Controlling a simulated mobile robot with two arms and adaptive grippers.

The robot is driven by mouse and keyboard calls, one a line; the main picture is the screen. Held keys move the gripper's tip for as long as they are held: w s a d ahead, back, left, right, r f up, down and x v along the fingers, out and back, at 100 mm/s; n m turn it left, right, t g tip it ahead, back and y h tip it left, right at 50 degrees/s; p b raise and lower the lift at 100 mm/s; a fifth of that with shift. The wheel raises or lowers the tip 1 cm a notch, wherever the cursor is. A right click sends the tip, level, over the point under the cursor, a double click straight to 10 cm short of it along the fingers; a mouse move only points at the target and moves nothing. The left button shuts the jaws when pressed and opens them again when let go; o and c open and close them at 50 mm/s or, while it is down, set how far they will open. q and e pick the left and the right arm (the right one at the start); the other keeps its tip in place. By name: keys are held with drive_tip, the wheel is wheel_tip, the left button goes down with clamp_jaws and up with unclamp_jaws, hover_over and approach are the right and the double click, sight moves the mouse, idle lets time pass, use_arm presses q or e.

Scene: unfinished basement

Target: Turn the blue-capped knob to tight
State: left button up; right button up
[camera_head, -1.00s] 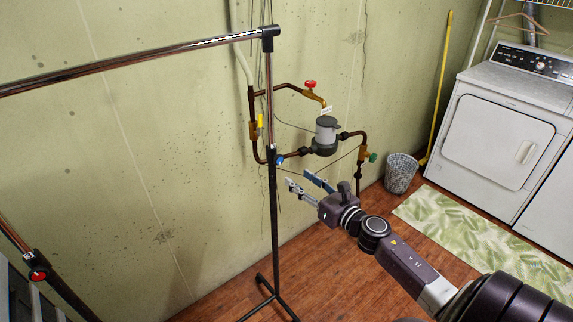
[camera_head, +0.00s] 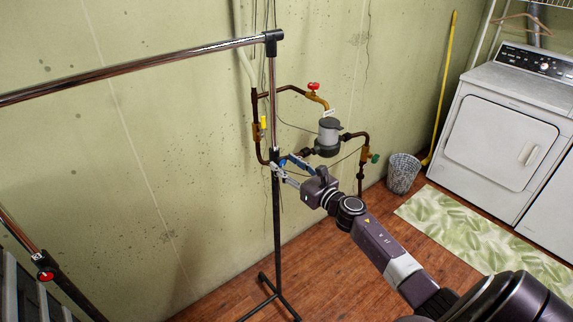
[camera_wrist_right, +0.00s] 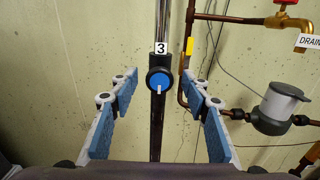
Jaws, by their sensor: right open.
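The blue-capped knob (camera_wrist_right: 159,82) is a round black knob with a blue face and a white pointer line, close to vertical, in the right wrist view. It sits on an upright pole under a white label marked 3. My right gripper (camera_head: 281,166) is open, its blue-padded fingers spread to either side of the knob in the wrist view. The knob appears between and beyond the fingertips; I cannot tell whether they reach around it. In the head view the fingers largely cover the knob. My left gripper is not in view.
The pole belongs to a metal rack (camera_head: 130,71), with a red-capped knob (camera_head: 45,276) on its near post. Behind are copper pipes with a red valve (camera_head: 313,87) and a grey meter (camera_head: 328,138). A wastebasket (camera_head: 402,174) and a white dryer (camera_head: 505,130) stand right.

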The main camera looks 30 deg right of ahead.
drive_tip(key=c, duration=1.1)
